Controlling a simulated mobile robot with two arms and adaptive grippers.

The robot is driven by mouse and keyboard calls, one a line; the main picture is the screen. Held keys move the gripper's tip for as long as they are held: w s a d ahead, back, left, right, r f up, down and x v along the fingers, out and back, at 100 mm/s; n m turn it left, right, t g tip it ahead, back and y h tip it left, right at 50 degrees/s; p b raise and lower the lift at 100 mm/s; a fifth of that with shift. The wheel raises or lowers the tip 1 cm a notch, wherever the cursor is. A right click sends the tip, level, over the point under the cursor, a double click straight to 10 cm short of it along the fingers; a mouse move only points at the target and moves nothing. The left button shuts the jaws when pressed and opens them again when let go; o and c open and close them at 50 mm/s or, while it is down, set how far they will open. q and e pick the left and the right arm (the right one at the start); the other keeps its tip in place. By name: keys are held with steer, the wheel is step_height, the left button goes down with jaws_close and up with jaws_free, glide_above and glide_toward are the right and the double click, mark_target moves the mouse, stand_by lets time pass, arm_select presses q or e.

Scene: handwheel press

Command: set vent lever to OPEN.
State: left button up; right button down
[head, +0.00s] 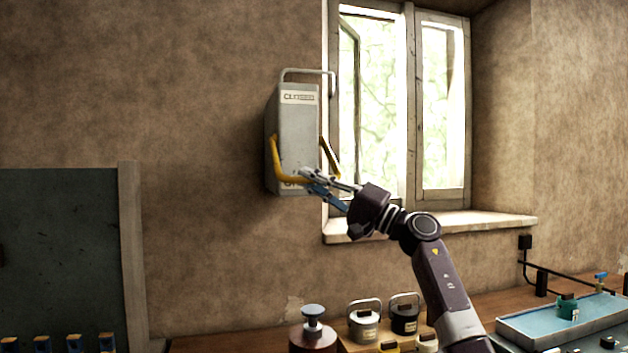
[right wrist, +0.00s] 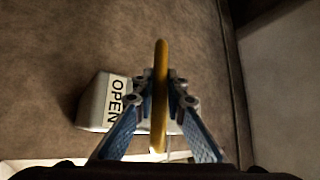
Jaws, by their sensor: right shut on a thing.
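The vent box (head: 298,130) is a grey metal case on the wall, left of the window. A label starting "CL" (head: 298,97) is at its top; a label low on its front is mostly covered by the gripper. The yellow vent lever (head: 279,165) is a bent bar that slopes down across the lower part of the box. My right gripper (head: 310,181) is at the low end of the lever, shut on it. In the right wrist view the yellow bar (right wrist: 161,85) stands between the two fingers, beside the word OPEN (right wrist: 115,100). My left gripper is not in view.
A window (head: 442,110) with a stone sill (head: 440,227) is right of the box. Below are a bench with lidded pots (head: 364,326), a dark red pot (head: 312,338) and a blue tray (head: 535,328). A dark board (head: 60,250) stands at left.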

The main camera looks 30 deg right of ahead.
steer(key=shift+w+f, duration=0.1)
steer(key=shift+f, duration=0.15)
steer(key=c, duration=2)
jaws_free()
steer(key=shift+w+d, duration=0.1)
steer(key=shift+o, duration=0.2)
steer(key=v, duration=1.2)
